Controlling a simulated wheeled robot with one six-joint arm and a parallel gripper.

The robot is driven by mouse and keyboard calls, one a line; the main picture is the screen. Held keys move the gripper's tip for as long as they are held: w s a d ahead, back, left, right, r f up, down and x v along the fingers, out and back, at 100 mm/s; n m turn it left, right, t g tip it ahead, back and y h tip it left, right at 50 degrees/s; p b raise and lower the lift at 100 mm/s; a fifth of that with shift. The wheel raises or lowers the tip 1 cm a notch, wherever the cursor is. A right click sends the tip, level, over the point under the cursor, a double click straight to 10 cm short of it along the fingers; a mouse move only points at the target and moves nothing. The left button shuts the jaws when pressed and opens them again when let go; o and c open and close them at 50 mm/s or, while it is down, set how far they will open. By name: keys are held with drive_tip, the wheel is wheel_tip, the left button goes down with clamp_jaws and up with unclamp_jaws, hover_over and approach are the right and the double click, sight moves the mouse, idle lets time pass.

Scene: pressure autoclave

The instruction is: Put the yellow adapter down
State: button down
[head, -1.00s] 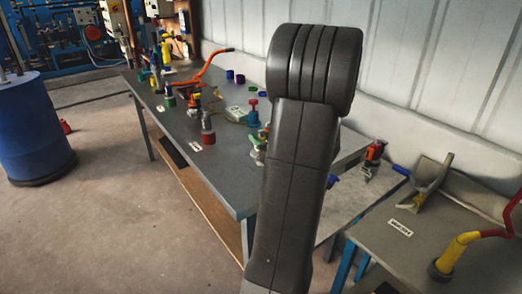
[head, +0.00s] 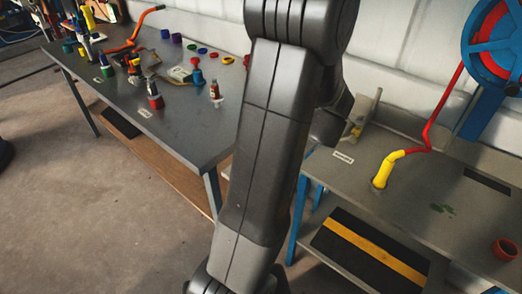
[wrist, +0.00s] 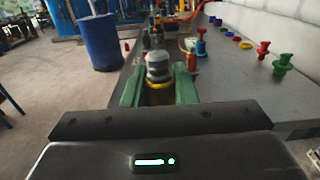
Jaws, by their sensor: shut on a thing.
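In the wrist view my gripper (wrist: 158,88) has its green fingers closed on a held piece. The yellow adapter (wrist: 178,102) shows only as a yellow band low between the fingers; most of it is hidden. A grey, pale-topped cylinder (wrist: 158,66) appears just above or beyond it; I cannot tell whether it is part of the held piece. In the head view my arm hides the gripper and the held piece.
A long grey table (head: 190,122) holds several fittings and coloured rings. A right-hand bench (head: 450,205) carries a yellow nozzle (head: 386,168) on a red hose, with a blue-red reel (head: 492,45) above. A blue drum (wrist: 95,42) stands on the floor.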

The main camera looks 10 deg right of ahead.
wheel_tip(320, 180, down, 10)
drive_tip(key=shift+s+d+r, duration=0.1)
drive_tip(key=shift+d, duration=0.05)
idle(0.4)
drive_tip(key=shift+f+b, duration=0.45)
drive_tip(key=c, duration=1.2)
unclamp_jaws()
drive_tip(key=shift+r, duration=0.1)
drive_tip(key=shift+o, duration=0.2)
drive_tip(key=shift+r+p, duration=0.3)
drive_tip(key=shift+p, duration=0.05)
drive_tip(key=b+v, duration=0.1)
drive_tip(key=v, duration=1.1)
drive_tip(key=shift+b, duration=0.3)
